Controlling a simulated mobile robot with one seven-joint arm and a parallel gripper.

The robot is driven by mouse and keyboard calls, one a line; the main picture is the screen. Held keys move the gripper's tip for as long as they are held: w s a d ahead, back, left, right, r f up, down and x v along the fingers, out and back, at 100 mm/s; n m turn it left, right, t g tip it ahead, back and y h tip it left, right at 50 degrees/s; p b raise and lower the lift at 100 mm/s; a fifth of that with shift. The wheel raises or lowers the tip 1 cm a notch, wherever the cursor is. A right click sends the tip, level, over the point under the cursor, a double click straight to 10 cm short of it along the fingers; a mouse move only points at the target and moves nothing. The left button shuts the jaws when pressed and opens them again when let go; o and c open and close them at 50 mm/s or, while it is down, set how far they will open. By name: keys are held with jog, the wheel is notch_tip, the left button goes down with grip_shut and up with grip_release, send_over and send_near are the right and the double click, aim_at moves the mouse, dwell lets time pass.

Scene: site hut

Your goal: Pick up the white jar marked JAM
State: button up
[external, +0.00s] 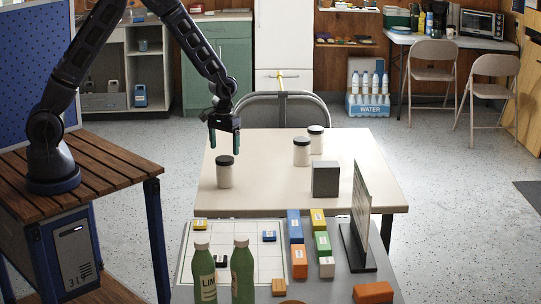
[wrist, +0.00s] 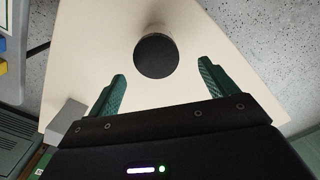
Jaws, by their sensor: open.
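Three white jars with black lids stand upright on the cream table (external: 270,180): a near-left jar (external: 224,176), a middle jar (external: 301,153) and a far jar (external: 316,142). I cannot read their labels, so I cannot tell which is marked JAM. My gripper (external: 224,142) is open and empty, pointing down above the near-left jar. In the wrist view one jar's black lid (wrist: 157,56) shows from above, just beyond and between the green fingertips (wrist: 162,72); its label is hidden. The fingers appear clear of it.
A grey block (external: 325,180) stands on the table right of the near-left jar. In front, a lower surface holds two green bottles (external: 242,272), several coloured blocks (external: 297,226) and an upright panel (external: 360,208). A chair back (external: 281,98) rises behind the table.

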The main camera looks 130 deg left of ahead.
aim_at(225, 159)
jog(key=f, duration=0.8)
jog(key=shift+w+d+f, duration=0.15)
jog(key=shift+w+d, duration=0.05)
jog(key=shift+w, duration=0.05)
jog(key=shift+c, duration=0.3)
jog(key=c, duration=1.2)
